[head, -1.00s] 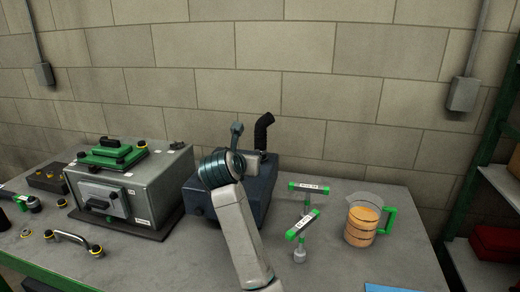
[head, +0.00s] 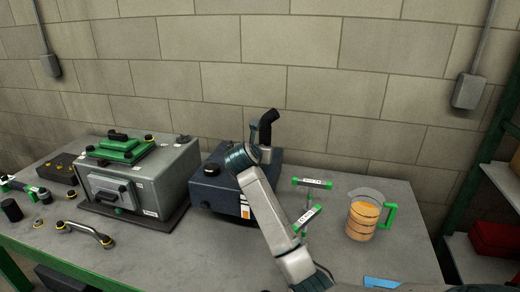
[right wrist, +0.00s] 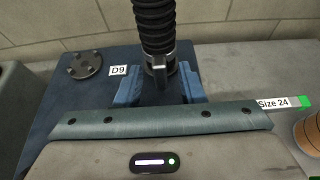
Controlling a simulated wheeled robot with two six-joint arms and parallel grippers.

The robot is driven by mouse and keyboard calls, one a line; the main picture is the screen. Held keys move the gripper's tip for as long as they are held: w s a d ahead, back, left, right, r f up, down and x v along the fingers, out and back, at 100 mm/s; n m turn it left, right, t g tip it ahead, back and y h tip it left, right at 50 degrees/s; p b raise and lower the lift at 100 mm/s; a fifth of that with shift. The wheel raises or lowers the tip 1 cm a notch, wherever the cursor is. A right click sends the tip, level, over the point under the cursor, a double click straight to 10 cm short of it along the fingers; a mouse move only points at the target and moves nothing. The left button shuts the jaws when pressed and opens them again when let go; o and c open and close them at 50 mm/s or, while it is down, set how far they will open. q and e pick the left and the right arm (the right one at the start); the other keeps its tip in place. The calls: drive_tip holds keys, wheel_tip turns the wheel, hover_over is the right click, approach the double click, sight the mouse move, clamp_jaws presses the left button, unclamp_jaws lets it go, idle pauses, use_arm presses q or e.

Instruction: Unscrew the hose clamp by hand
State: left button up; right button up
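The black ribbed hose (head: 268,125) rises from the dark blue box (head: 225,197) on the bench. It also shows in the right wrist view (right wrist: 154,25). The hose clamp (right wrist: 158,66) is a grey metal collar with a small tab at the hose's foot, by the label D9. My right gripper (right wrist: 160,90) is open, its two blue fingers apart on the left and right of the clamp's tab. I see no clear contact. In the head view my right gripper (head: 255,138) is beside the hose and partly hides the clamp. My left gripper is not in view.
Two green-ended T-handle tools (head: 311,183) and a jug of orange liquid (head: 362,219) stand right of the box. A grey metal unit (head: 150,180) with a green top stands on the left. A loose handle (head: 88,233) lies in front. The block wall is behind.

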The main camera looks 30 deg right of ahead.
clamp_jaws()
drive_tip(key=shift+g, duration=0.3)
drive_tip(key=shift+w+a+n+h+p, duration=0.15)
drive_tip(key=shift+n+h+p, duration=0.3)
drive_tip(key=shift+n, duration=0.35)
drive_tip(key=shift+w+a+f+n+g+h+p, duration=0.1)
drive_tip(key=shift+n+g+h+p, duration=0.15)
drive_tip(key=shift+n+g+h, duration=0.35)
drive_tip(key=shift+w+n+g+h+p, duration=0.1)
drive_tip(key=shift+n+g+h+p, duration=0.15)
drive_tip(key=shift+n, duration=0.65)
unclamp_jaws()
